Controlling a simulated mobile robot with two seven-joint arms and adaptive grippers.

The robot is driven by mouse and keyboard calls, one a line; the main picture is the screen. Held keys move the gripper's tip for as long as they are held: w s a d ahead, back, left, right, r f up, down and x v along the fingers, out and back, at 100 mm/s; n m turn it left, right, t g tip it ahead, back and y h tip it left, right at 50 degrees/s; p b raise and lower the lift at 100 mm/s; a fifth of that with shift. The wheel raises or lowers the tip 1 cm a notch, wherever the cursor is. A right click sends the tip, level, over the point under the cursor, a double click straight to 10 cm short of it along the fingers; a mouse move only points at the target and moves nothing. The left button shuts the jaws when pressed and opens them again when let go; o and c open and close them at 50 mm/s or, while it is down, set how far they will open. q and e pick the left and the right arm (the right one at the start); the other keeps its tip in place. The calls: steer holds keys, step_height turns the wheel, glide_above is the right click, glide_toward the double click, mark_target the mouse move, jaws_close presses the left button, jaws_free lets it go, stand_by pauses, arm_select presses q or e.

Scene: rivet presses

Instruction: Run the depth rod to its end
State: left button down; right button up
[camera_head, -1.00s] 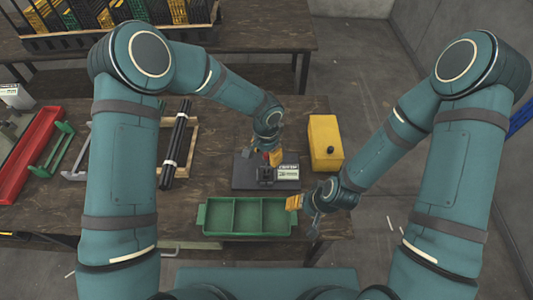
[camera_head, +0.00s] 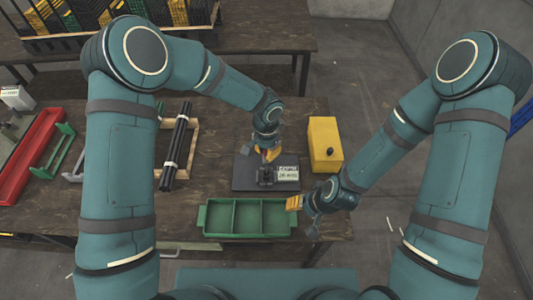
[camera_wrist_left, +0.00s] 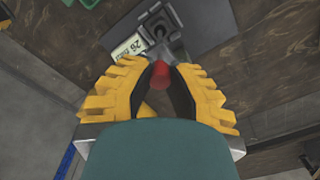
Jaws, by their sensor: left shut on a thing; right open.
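The press (camera_head: 244,180) is a dark flat block with a small raised mount, on the wooden table at the middle. A pale display plate (camera_head: 288,173) sits on its right side; in the left wrist view the plate (camera_wrist_left: 127,47) seems to read 26 mm. My left gripper (camera_head: 268,155) is above the press's back edge. In the left wrist view its yellow fingers are shut on a red knob (camera_wrist_left: 160,75), which I take to be the depth rod's end. The rod itself is mostly hidden. My right gripper (camera_head: 294,203) is open and empty near the green tray.
A green three-compartment tray (camera_head: 203,217) stands in front of the press. A yellow box (camera_head: 325,144) with a black knob is at the right. Dark rods (camera_head: 177,145) lie on a wooden rack to the left, with a red tray (camera_head: 29,156) further left.

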arm_select(q)
steer(key=shift+r, duration=0.5)
steer(key=shift+w+f, duration=0.1)
steer(key=c, duration=0.8)
jaws_free()
steer(key=shift+c, duration=0.2)
step_height(320, 180, up, 12)
